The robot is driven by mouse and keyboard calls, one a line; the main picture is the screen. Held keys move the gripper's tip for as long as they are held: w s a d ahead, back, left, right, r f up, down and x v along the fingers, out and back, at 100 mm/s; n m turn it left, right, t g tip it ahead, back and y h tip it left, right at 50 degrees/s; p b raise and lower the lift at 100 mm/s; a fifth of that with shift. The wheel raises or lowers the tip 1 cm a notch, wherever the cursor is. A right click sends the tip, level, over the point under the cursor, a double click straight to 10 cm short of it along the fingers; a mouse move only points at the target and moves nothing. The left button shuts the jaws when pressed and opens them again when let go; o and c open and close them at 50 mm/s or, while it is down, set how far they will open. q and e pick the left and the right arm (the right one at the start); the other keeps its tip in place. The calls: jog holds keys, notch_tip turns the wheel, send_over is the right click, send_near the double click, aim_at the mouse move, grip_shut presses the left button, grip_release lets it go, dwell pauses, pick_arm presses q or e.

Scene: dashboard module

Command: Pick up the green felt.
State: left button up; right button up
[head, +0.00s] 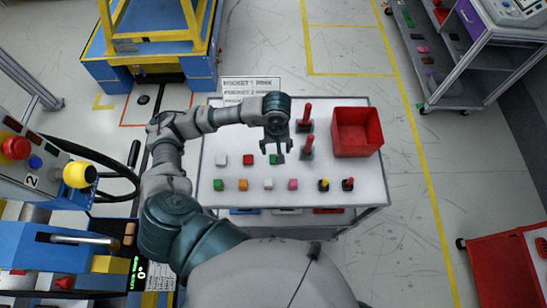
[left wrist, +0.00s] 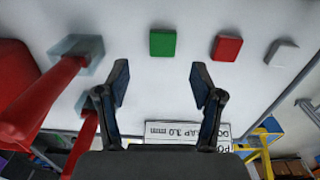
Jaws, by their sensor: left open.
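A green piece (left wrist: 162,43), likely the felt, lies flat on the white tabletop (head: 350,183). In the left wrist view it is centred just beyond my open fingertips. In the head view this green piece (head: 273,159) is partly hidden by my fingers. A second green piece (head: 218,184) lies in the front row at the left. My left gripper (head: 273,148) is open and empty, pointing down over the back-row green piece. Its fingers also show in the left wrist view (left wrist: 160,82), apart from the piece. My right gripper is not in view.
In the back row are a red piece (head: 248,160) and a white piece (head: 221,160). Orange, white and pink pieces and two knobs are in front. Two upright red handles (head: 307,115) and a red bin (head: 357,131) stand right of my gripper.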

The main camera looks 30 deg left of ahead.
aim_at(273, 156)
pick_arm(q)
jog(key=shift+d+f, duration=0.25)
jog(key=shift+f, duration=0.1)
jog(key=shift+d+f, duration=0.15)
jog(key=shift+f, duration=0.1)
jog(key=f, duration=0.2)
jog(key=a+f, duration=0.1)
jog(key=f, duration=0.1)
jog(key=shift+a+f+p, duration=0.2)
jog(key=shift+f+p, duration=0.15)
jog(key=shift+p, duration=0.05)
jog(key=shift+a+f, duration=0.2)
jog(key=shift+a, duration=0.1)
jog(key=shift+d, duration=0.35)
jog(key=c, duration=0.7)
jog(key=shift+d+r, duration=0.15)
jog(key=shift+d, duration=0.15)
jog(key=shift+c, duration=0.7)
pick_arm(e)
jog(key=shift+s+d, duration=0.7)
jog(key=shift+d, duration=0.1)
